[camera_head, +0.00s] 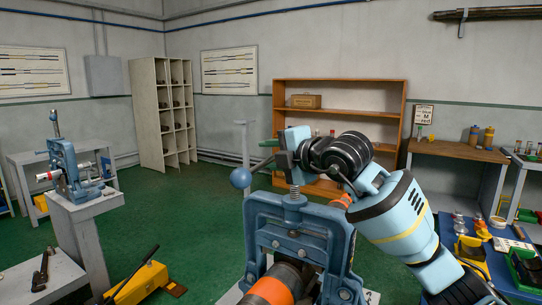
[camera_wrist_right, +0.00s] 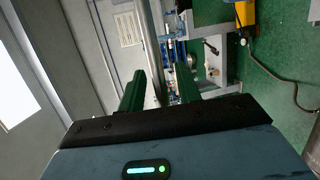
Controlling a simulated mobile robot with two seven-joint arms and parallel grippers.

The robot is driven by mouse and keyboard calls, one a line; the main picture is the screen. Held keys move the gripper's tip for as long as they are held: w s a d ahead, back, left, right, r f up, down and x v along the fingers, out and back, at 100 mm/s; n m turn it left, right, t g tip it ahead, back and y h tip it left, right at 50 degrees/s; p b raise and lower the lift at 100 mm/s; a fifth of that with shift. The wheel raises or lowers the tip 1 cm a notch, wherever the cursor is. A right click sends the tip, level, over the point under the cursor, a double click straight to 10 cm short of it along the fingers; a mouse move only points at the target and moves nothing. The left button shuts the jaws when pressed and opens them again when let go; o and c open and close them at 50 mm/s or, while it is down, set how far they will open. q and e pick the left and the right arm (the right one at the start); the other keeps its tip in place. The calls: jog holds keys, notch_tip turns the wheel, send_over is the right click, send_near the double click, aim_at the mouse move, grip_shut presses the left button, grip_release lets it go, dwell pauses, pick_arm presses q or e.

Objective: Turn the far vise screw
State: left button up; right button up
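The far vise (camera_head: 68,165) is a blue frame on a grey pedestal at the left of the head view. Its upright screw (camera_head: 56,125) rises from the top, and a pipe passes through the frame. A nearer blue vise (camera_head: 295,228) stands at bottom centre with an orange-banded pipe (camera_head: 272,290) in it. My right gripper (camera_head: 281,160) is above this near vise, by its screw and its ball-ended handle (camera_head: 241,178); contact is unclear. My left gripper is out of view.
A yellow pump (camera_head: 140,282) lies on the floor at lower left, near a low grey block (camera_head: 35,280). A blue table (camera_head: 490,250) with several items is at right. Shelves (camera_head: 335,95) stand at the back wall. Green floor (camera_head: 185,215) is clear between the vises.

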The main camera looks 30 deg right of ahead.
jog(key=shift+f, duration=0.1)
jog(key=b+v, duration=0.1)
jog(key=v, duration=0.7)
jog(key=shift+w+a, duration=0.1)
dwell(0.6)
